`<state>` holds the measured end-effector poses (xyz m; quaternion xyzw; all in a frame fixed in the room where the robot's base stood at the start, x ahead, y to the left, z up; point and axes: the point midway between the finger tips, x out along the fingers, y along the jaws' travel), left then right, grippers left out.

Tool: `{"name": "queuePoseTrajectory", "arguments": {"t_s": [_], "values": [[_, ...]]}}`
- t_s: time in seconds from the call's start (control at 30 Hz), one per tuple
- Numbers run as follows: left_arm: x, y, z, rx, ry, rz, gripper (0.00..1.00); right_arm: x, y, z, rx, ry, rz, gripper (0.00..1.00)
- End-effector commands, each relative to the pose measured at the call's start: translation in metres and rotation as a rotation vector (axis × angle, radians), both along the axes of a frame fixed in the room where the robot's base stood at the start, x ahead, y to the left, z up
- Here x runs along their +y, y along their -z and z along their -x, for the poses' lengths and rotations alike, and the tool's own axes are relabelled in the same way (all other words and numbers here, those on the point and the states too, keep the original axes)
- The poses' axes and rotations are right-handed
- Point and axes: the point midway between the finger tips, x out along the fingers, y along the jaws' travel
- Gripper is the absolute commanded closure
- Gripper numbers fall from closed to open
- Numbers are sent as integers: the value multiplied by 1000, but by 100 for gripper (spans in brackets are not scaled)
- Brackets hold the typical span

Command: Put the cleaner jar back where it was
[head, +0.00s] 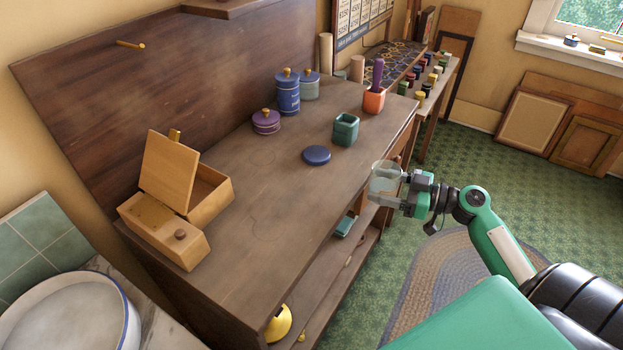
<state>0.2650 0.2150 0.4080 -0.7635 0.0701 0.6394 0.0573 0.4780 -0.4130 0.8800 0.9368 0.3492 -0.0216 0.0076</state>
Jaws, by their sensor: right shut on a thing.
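My right gripper (388,186) is shut on a pale, see-through jar, which I take to be the cleaner jar (381,172). It holds the jar in the air off the right edge of the wooden workbench (250,210), and the fingers hide part of the jar. My left gripper is not in view.
A flat round blue lid (316,155), a green square pot (345,129), an orange pot (373,100) and lidded jars (287,92) stand on the bench. An open wooden box (180,190) is at the left. The bench's front middle is clear.

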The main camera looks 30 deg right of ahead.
Motion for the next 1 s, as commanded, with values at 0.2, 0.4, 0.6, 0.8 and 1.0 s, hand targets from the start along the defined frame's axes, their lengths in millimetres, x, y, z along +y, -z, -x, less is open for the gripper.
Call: {"name": "queuePoseTrajectory", "arguments": {"t_s": [0.2,0.4,0.6,0.8,1.0], "values": [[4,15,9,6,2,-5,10,16,-4,-19,-4,-7,0,73],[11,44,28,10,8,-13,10,43,-5,-50,-3,-5,-1,73],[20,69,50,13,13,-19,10,67,-5,-78,-3,-4,-1,73],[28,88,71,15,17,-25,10,85,-4,-98,-3,-3,-1,73],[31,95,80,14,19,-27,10,91,-1,-106,-2,-2,-1,73]]}}
